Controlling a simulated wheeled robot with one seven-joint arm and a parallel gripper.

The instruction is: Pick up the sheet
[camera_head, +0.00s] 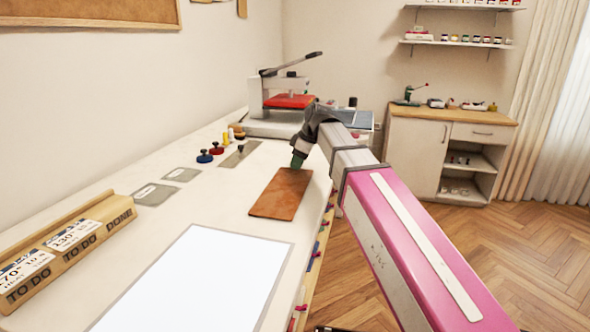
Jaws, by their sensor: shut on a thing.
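A brown, leather-like rectangular sheet (279,197) is at the right side of the long white worktable (160,235). My gripper (297,162) reaches down at the sheet's far end, with the arm coming in from the right. The gripper is shut on the sheet's far edge. The fingertips are small and partly hidden. I cannot tell whether the sheet lies flat or is slightly raised.
A white panel with a grey border (205,275) lies in front of the sheet. A heat press with a red pad (290,101) stands behind. Spools (205,157), grey plates (154,194) and a wooden card holder (68,250) are left. Open floor lies right.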

